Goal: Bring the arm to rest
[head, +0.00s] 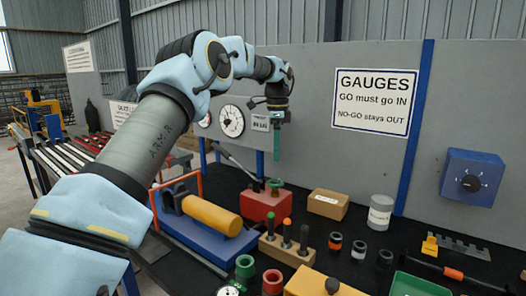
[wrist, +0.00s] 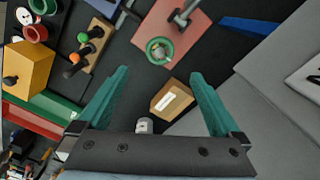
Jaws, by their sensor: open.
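My gripper (head: 277,140) hangs at the end of my raised arm, above the back of the black bench, with its green fingers pointing down. In the wrist view my gripper (wrist: 157,95) shows two green fingers spread wide apart with nothing held between them. A cardboard box (wrist: 172,101) appears between the fingers but lies on the bench below, apart from them. A red block (head: 265,203) with a green ring (head: 275,184) on it stands under my gripper.
A wooden rack (head: 285,247) with several handled gauges, loose rings (head: 272,280), a grey can (head: 380,212) and a cardboard box (head: 328,203) stand on the bench. A blue fixture with a yellow cylinder (head: 212,215) is beside my arm. A grey panel (head: 320,130) rises behind.

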